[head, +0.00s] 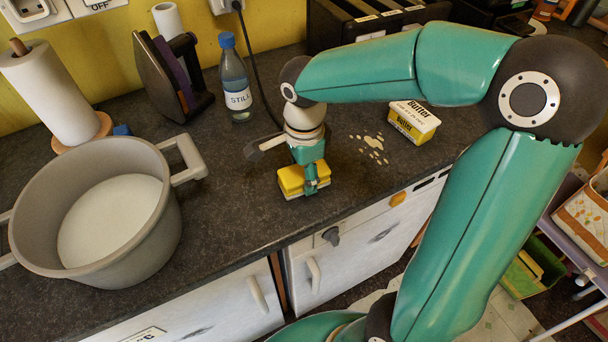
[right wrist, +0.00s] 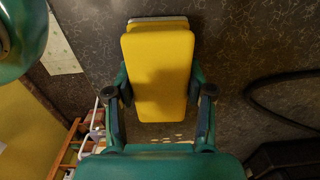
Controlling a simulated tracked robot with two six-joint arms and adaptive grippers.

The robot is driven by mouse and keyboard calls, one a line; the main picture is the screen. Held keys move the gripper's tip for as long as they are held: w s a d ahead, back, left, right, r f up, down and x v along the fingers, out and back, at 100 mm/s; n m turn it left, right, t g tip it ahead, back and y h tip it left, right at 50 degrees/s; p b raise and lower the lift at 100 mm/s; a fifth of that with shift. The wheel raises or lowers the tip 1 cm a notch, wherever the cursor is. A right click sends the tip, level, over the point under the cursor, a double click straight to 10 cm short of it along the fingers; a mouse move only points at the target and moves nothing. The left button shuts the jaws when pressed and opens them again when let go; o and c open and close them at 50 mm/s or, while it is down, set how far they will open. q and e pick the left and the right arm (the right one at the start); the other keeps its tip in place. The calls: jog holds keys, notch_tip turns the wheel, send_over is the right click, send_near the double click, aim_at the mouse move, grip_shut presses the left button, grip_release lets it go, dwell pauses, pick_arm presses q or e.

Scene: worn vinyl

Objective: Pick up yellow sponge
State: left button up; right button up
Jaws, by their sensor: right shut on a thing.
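The yellow sponge (head: 291,180) is near the front edge of the dark counter in the head view, with a pale layer along its lower side. My right gripper (head: 311,182) reaches down over it and is shut on it. In the right wrist view the yellow sponge (right wrist: 158,70) sits between the two fingers of my right gripper (right wrist: 160,95), one finger against each long side. I cannot tell whether the sponge touches the counter. My left gripper is not in view.
A large grey pot (head: 160,215) stands left of the sponge. A water bottle (head: 235,80) stands behind it. A butter tub (head: 413,122) is to the right, beside a pale spill (head: 371,145). A paper towel roll (head: 50,95) stands at the back left.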

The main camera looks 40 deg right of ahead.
jog(key=shift+r, duration=0.1)
notch_tip(320, 180, up, 20)
jog(key=p, duration=0.2)
dwell(0.3)
jog(key=o, duration=0.4)
jog(key=c, duration=0.4)
